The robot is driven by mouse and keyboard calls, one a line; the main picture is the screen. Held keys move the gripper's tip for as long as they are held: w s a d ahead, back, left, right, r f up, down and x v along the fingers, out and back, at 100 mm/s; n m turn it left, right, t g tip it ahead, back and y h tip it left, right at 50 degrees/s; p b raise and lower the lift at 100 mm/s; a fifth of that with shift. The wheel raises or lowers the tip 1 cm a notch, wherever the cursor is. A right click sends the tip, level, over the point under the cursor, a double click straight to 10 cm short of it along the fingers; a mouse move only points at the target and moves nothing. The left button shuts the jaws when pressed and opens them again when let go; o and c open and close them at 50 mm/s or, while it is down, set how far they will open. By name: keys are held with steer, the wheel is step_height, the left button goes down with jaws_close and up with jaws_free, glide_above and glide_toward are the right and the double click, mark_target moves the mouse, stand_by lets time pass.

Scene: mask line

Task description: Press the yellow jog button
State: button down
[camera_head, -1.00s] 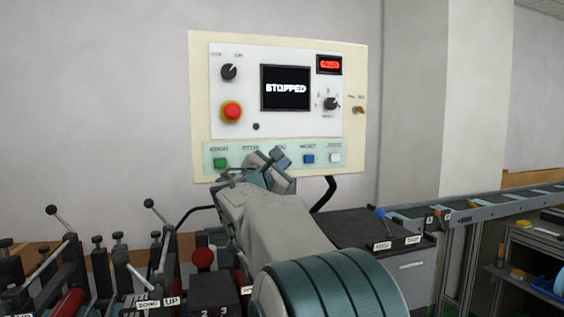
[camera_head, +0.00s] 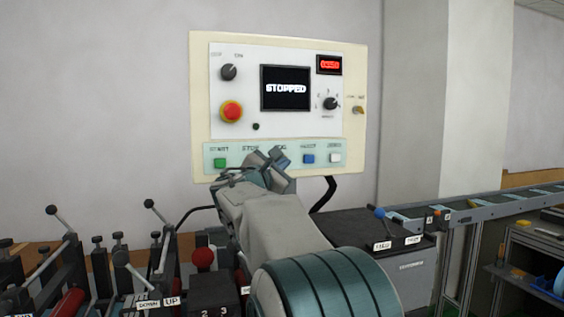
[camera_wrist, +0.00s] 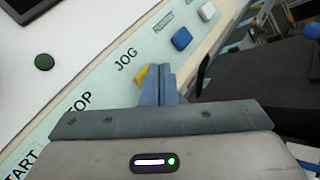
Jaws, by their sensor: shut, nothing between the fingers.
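The yellow jog button (camera_wrist: 140,76) shows in the wrist view beside the JOG label, partly covered by my fingers. My gripper (camera_wrist: 159,72) is shut and empty, with its fingertips right at the button, overlapping its right side in the picture. I cannot tell whether they touch it. In the head view my gripper (camera_head: 270,158) is in front of the lower button strip (camera_head: 235,149) of the control panel, and it hides the jog button there.
On the strip are a green start button (camera_head: 220,163), a blue button (camera_head: 308,158) and a white button (camera_head: 335,157). Above are a red emergency stop (camera_head: 231,111) and a screen (camera_head: 285,100) reading STOPPED. Levers (camera_head: 62,222) stand at lower left; a conveyor (camera_head: 480,212) runs at right.

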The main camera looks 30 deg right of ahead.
steer(key=shift+w+d, duration=0.15)
steer(key=shift+w, duration=0.5)
stand_by(0.7)
stand_by(0.3)
steer(key=shift+s+a+b, duration=0.2)
steer(key=shift+s+b, duration=0.3)
steer(key=shift+s, duration=0.35)
steer(key=s+b, duration=0.1)
steer(key=s, duration=0.1)
steer(key=s+a+b, duration=0.1)
steer(key=s, duration=0.2)
steer(key=shift+a, duration=0.15)
stand_by(0.6)
